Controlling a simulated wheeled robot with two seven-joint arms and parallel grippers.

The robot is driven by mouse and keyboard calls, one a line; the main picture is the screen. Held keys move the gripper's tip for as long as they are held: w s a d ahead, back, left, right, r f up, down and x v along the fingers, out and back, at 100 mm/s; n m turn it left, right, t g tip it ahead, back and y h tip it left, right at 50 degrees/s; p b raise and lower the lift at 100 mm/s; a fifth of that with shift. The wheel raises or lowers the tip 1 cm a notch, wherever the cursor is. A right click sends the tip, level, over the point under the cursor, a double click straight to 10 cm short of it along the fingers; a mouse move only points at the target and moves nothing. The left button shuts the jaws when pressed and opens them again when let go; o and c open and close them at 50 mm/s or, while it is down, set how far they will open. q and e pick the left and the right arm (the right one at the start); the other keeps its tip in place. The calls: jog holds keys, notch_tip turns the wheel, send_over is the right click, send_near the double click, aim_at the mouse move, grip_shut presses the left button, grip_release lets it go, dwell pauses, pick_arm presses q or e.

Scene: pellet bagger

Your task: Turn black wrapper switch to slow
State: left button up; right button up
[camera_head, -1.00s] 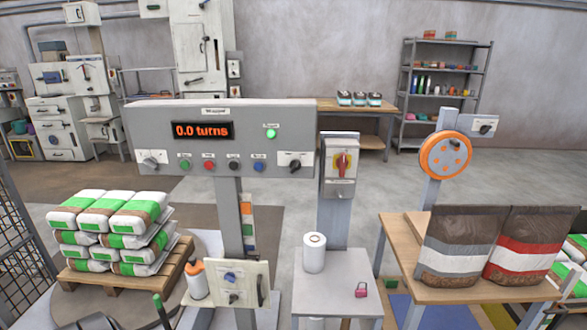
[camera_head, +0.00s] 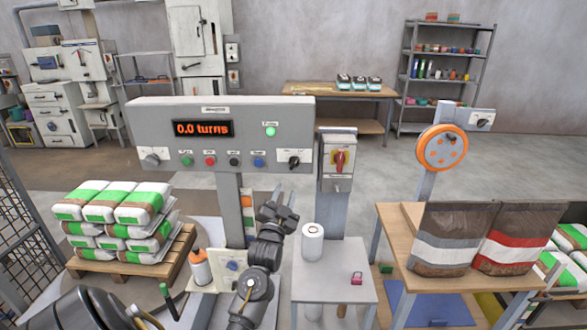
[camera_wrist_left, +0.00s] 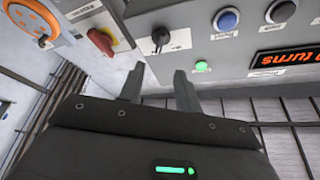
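The grey wrapper panel (camera_head: 222,112) shows "0.0 turns" in orange. A black rotary switch (camera_head: 294,161) sits on a white plate at its right end, under a lit green lamp (camera_head: 270,131). Its label is too small to read. In the left wrist view the black switch (camera_wrist_left: 160,38) appears upside down, beyond the fingertips. My left gripper (camera_head: 279,212) is below the panel's right end; its fingers (camera_wrist_left: 158,80) are open, empty and apart from the switch. My right gripper is not in view.
Coloured buttons (camera_head: 234,161) line the panel, with another knob (camera_head: 152,159) at its left. A grey box with a red-and-yellow switch (camera_head: 340,160) stands close on the right. A white roll (camera_head: 312,244) stands on a small table (camera_head: 335,285) below.

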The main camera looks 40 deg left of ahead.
aim_at(294, 165)
pick_arm(q)
jog(key=p+x, duration=0.2)
jog(key=x, duration=0.8)
jog(key=shift+w+r+p, duration=0.1)
jog(key=shift+w+p, duration=0.2)
jog(key=shift+p, duration=0.1)
jog(key=shift+a, duration=0.1)
jog(key=shift+c, duration=0.2)
grip_shut()
